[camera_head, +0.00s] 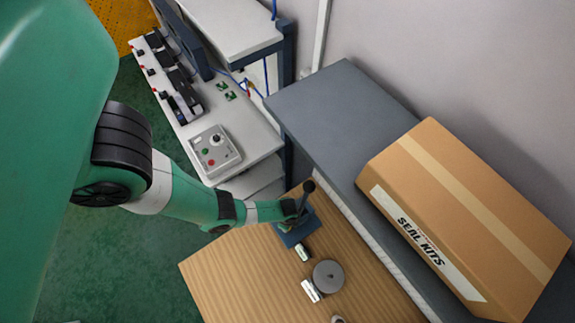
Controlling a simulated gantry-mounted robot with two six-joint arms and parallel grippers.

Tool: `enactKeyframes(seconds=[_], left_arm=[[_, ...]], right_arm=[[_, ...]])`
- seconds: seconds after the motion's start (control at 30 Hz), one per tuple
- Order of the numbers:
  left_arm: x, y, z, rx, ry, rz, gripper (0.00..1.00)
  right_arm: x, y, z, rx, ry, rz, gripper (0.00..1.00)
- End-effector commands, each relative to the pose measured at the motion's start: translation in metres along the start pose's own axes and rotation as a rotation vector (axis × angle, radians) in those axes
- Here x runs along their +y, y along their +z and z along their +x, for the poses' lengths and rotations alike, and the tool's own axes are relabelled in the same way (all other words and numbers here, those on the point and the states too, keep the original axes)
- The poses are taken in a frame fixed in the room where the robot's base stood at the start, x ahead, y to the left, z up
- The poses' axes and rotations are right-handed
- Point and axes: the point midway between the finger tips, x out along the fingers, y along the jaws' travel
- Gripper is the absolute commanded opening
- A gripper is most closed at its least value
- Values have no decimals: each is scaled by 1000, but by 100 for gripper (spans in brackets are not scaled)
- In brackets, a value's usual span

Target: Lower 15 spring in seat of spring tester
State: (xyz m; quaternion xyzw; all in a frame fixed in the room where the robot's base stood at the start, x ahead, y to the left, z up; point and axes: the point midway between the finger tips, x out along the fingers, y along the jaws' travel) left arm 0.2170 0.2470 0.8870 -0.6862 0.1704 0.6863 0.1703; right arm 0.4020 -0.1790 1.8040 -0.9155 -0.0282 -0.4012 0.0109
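My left arm reaches in from the left, and its gripper (296,209) is at a small blue device (297,236) on the wooden table. The device has a dark lever with a black ball knob (309,187) and may be the spring tester. The gripper covers part of it. The fingers are too small and hidden to tell whether they are open or hold anything. I cannot make out a spring or the seat. My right gripper is not in view.
The wooden table (235,269) also holds a grey round disc (328,275) and small green-white pieces (311,290). A grey shelf (335,105) carries a large "SEAL KITS" carton (470,215) at right. A white bench holds a grey control box (214,153). The table's left part is clear.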

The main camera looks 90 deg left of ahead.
Motion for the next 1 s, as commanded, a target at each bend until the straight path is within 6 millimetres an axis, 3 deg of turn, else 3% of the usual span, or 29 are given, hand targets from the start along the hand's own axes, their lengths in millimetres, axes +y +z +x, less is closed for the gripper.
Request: enactKeyframes(seconds=[0.47,0.5,0.67,0.7,1.0], left_arm=[[0,0,7,0,0,0,0],[0,0,7,0,0,0,45],[0,0,7,0,0,0,74],[0,0,7,0,-1,0,78],[-1,0,7,1,-3,0,78]], right_arm=[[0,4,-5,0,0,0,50],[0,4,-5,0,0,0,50],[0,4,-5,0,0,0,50],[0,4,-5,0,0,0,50],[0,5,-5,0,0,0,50]])
